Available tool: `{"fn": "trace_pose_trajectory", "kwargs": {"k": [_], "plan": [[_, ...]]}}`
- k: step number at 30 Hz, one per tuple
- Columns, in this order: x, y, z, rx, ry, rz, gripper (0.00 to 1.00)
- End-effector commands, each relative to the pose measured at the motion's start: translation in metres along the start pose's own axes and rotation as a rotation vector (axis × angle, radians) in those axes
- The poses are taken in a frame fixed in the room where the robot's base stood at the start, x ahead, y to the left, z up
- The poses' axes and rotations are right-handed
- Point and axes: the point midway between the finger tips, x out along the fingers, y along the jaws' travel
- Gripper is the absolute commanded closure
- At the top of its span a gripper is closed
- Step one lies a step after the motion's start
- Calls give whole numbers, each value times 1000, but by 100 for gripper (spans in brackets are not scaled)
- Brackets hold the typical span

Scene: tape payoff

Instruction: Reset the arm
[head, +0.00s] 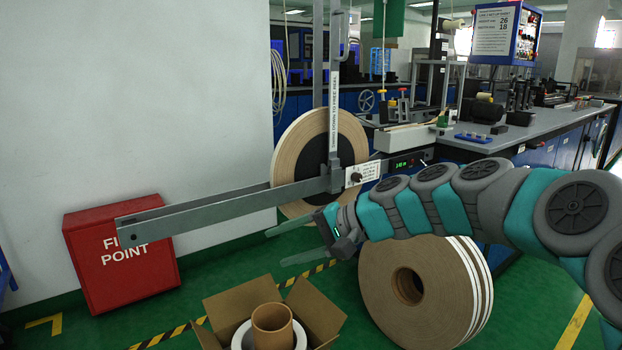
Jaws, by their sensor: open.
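My arm (453,205) is teal and grey and reaches in from the right edge toward the middle of the view. My gripper (277,248) points left, with its two pale translucent fingers spread apart and nothing between them. It is in front of and below the long grey bar (230,202) and the tape roll mounted on the payoff (293,150). Whether any part of my arm touches the bar or the payoff cannot be told from this view.
A large tape roll (385,285) stands on the green floor below my arm. An open cardboard box (228,300) holding cores is at the bottom. A red fire point box (120,265) stands by the wall. A workbench (520,140) with equipment is at right.

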Motion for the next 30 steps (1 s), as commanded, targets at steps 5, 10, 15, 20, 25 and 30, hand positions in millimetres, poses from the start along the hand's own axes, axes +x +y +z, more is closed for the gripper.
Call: {"fn": "trace_pose_trajectory", "kwargs": {"k": [5, 10, 15, 20, 25, 30], "plan": [[-5, 74, 89, -166, -79, 296, 36], [-37, 164, 150, -258, -142, 594, 36], [-92, 248, 196, -282, -186, 871, 36], [-135, 297, 225, -264, -216, 1037, 36], [-155, 316, 238, -249, -229, 1108, 36], [-156, 317, 238, -248, -231, 1112, 36]]}}
